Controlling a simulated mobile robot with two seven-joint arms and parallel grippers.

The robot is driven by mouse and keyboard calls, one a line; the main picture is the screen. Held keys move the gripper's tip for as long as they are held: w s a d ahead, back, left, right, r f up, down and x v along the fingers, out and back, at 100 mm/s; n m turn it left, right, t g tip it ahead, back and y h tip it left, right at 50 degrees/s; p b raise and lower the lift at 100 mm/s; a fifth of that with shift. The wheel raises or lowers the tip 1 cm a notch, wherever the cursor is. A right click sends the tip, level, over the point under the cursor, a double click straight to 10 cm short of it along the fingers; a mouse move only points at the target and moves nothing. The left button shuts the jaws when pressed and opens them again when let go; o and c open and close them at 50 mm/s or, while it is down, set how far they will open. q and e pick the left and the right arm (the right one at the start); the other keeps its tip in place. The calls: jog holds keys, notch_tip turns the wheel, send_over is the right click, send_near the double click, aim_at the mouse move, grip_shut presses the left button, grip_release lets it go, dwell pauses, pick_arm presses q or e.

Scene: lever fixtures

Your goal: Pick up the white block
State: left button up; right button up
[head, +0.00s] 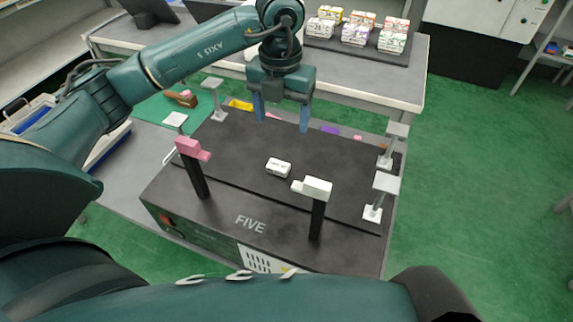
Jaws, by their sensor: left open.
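A small white block (278,168) with dark markings lies on the black top of the fixture (240,152), near its middle. My left gripper (282,122) hangs above and behind the block, fingers pointing down. Its two blue fingers are spread apart with nothing between them. The gripper does not touch the block. My right gripper does not show.
A white lever head (317,188) on a black post stands right of the block, a pink one (190,148) to the left. Stands with pale square plates (386,182) rise at the fixture's sides. A back table holds several small cartons (355,34).

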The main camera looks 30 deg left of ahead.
pick_arm(q)
jog(key=f, duration=0.1)
send_over(278, 165)
jog(key=f, duration=0.7)
jog(key=shift+s+d+f, duration=0.1)
jog(key=shift+d+f, duration=0.15)
jog(key=shift+d, duration=0.15)
jog(key=shift+a+f+p, duration=0.2)
jog(key=shift+f+p, duration=0.1)
jog(key=shift+f, duration=1)
jog(key=shift+a+f+p, duration=0.15)
jog(key=shift+f+p, duration=0.1)
jog(key=shift+f, duration=1.05)
jog(key=c, duration=1.1)
jog(key=shift+r, duration=0.1)
